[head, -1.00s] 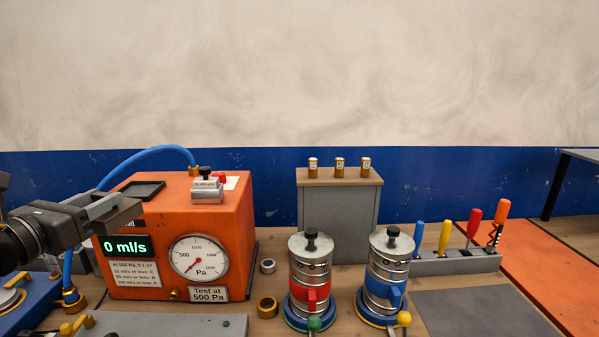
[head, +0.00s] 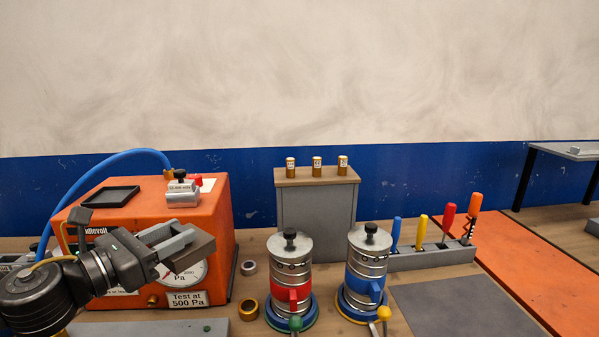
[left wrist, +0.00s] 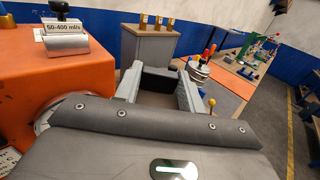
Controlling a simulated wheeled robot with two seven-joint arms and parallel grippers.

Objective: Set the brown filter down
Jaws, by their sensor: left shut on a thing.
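The brown filter (head: 193,255) looks like a small flat dark brown-grey piece at the tips of my left gripper (head: 180,241). The gripper is shut on it and holds it in the air before the orange test machine's dial. In the left wrist view the filter (left wrist: 158,100) shows between the two grey fingers, with a dark edge at its far side. Part of it is hidden by the fingers. My right gripper is in neither view.
The orange machine (head: 212,215) carries a black shallow tray (head: 108,197) on top. Red-banded (head: 290,292) and blue-banded (head: 366,285) metal canisters stand right of it. A grey cabinet (head: 318,212) bears small brown cylinders. A dark grey mat (head: 455,308) lies bare at the right.

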